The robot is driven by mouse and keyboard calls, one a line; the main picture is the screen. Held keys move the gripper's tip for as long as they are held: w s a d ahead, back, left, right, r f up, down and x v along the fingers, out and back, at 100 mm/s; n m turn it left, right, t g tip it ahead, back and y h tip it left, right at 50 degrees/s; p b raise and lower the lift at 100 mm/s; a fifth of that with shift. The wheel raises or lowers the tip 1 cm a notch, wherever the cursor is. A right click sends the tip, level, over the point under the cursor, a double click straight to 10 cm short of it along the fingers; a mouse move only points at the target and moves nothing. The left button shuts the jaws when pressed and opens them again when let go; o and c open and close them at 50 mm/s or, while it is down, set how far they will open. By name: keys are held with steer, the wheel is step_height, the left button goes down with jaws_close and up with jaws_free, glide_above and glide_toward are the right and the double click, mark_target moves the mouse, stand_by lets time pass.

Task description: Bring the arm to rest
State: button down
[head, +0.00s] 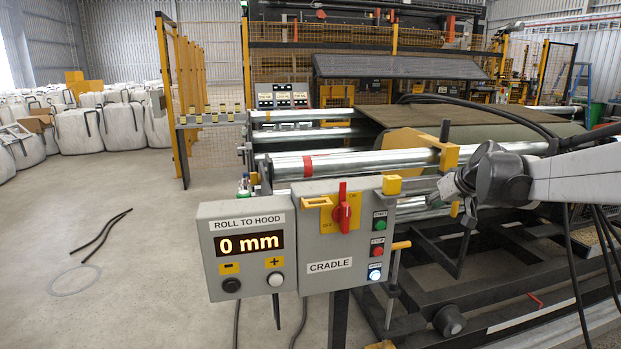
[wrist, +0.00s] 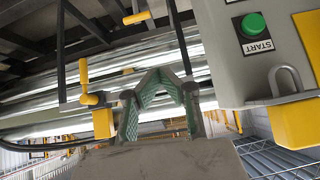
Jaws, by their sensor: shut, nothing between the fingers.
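My gripper (head: 447,187) is at the right of the head view, at the end of my arm, which reaches in from the right edge. It hangs just right of the grey cradle control box (head: 325,262), in front of the steel rollers. In the wrist view its two green-padded fingers (wrist: 162,80) come together at the tips with nothing between them. The green START button (wrist: 254,25) on the box is to the right of the fingers there, apart from them.
The display box (head: 241,245) reads 0 mm. A red rotary switch (head: 342,211) sits on the cradle box. Steel rollers (head: 350,162) and a dark turf sheet (head: 445,116) lie behind. Open floor (head: 150,220) is at left.

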steer(key=s+a+r, duration=0.3)
steer(key=s+a, duration=0.3)
steer(key=s, duration=0.5)
steer(key=s+a+f, duration=0.2)
steer(key=s, duration=0.8)
steer(key=s+a+f+m+g+h+p, duration=0.1)
steer(key=s+a+f, duration=0.1)
steer(key=s, duration=0.8)
steer(key=s+a+f+h+p, duration=0.1)
steer(key=s+a+f, duration=0.2)
steer(key=s, duration=0.7)
steer(key=shift+f+m+g, duration=0.3)
steer(key=shift+f+m, duration=0.1)
steer(key=shift+f, duration=0.1)
